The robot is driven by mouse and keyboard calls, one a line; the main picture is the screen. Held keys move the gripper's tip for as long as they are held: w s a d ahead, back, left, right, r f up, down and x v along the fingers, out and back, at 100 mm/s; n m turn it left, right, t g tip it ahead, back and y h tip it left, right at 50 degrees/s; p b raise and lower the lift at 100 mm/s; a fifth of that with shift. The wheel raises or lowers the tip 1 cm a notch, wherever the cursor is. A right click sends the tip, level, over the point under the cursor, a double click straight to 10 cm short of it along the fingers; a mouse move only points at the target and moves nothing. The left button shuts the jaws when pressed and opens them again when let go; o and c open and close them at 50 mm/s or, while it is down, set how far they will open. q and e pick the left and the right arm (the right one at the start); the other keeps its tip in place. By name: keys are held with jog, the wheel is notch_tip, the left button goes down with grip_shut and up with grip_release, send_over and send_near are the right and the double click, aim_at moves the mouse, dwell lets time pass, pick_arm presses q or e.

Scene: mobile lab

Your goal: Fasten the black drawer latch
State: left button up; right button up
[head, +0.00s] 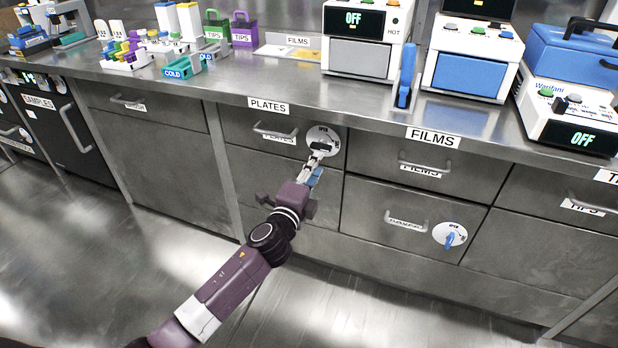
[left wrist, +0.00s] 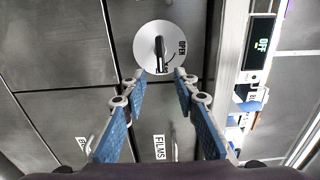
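The black drawer latch (head: 322,146) is a small dark lever on a round white dial on the PLATES drawer (head: 262,138). It lies roughly level in the head view. In the left wrist view the black latch (left wrist: 160,50) stands upright in the picture on its white dial (left wrist: 145,45), with OPEN printed to its right. My left gripper (head: 318,157) is at the dial's lower edge and partly covers it. In the left wrist view my left gripper (left wrist: 161,74) is open, one finger each side of the latch's line, with nothing between them. My right gripper is out of view.
A lower drawer at right has a blue latch (head: 450,238) on its own white dial. Bar handles stick out from the drawers, such as the PLATES handle (head: 275,132). The counter (head: 290,92) above carries devices and racks. The floor in front is clear.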

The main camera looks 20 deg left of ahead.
pick_arm(q)
jog(key=s, duration=0.4)
jog(key=shift+s+a, duration=0.1)
jog(key=shift+s, duration=0.3)
